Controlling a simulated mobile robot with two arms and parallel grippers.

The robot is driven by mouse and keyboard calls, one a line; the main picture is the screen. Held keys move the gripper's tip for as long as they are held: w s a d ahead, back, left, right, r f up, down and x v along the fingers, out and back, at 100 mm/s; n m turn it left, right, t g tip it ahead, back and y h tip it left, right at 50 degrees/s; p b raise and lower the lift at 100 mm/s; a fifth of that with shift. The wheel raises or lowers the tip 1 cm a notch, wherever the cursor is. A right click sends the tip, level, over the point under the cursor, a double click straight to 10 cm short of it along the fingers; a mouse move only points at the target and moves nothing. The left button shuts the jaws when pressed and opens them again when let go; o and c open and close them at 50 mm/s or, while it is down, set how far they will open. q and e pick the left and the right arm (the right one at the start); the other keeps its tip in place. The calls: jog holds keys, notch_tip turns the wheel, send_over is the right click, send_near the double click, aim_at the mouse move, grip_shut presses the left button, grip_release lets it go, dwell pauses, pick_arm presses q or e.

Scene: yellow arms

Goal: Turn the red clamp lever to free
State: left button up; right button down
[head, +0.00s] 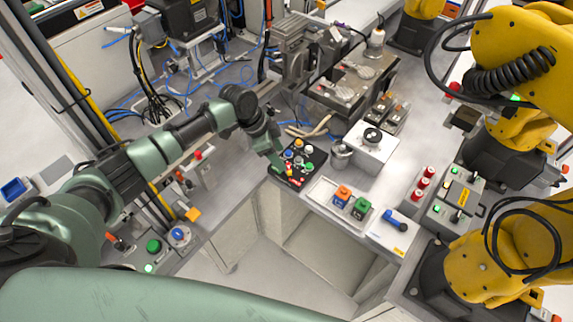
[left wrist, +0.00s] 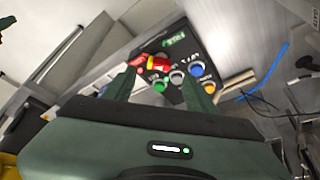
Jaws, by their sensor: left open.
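A black control box (head: 304,158) with several coloured knobs and buttons stands on the bench. It also shows in the left wrist view (left wrist: 181,95). A small red piece (head: 295,182) is at its near edge in the head view. In the left wrist view a red and yellow knob or lever (left wrist: 158,63) is on the box, beyond and between my fingers; I cannot tell its exact setting. My left gripper (head: 277,160) is at the box's left side. In the left wrist view its fingers (left wrist: 158,85) are apart with nothing held. My right gripper is out of view.
A white tray with an orange block (head: 342,195) and a green block (head: 361,208) is to the right of the box. A white block (head: 371,148) and a metal cup (head: 341,155) stand close behind.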

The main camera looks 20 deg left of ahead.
aim_at(288, 166)
pick_arm(q)
jog(key=b+x, duration=0.4)
jog(key=x, duration=0.2)
jog(key=shift+w+b, duration=0.1)
jog(key=shift+b, duration=0.3)
jog(key=shift+d, duration=0.15)
jog(key=shift+c, duration=0.3)
grip_shut()
jog(key=shift+f+m+b, duration=0.15)
jog(key=shift+m+b, duration=0.45)
jog(key=shift+b, duration=0.25)
jog(key=m+g+b, duration=0.1)
jog(key=m+b, duration=0.2)
jog(key=b, duration=0.1)
jog(key=m+g+b, duration=0.2)
jog(key=m+b, duration=0.2)
jog(key=m+g+b, duration=0.1)
jog(key=m+b, duration=0.3)
jog(key=shift+w+g+y, duration=0.25)
jog(key=shift+g+y, duration=0.05)
jog(key=shift+m+b, duration=0.85)
jog(key=shift+m, duration=0.15)
jog(key=shift+w+m+g+y+b, duration=0.1)
jog(key=shift+m+g+y+b, duration=0.65)
jog(key=shift+m, duration=1.05)
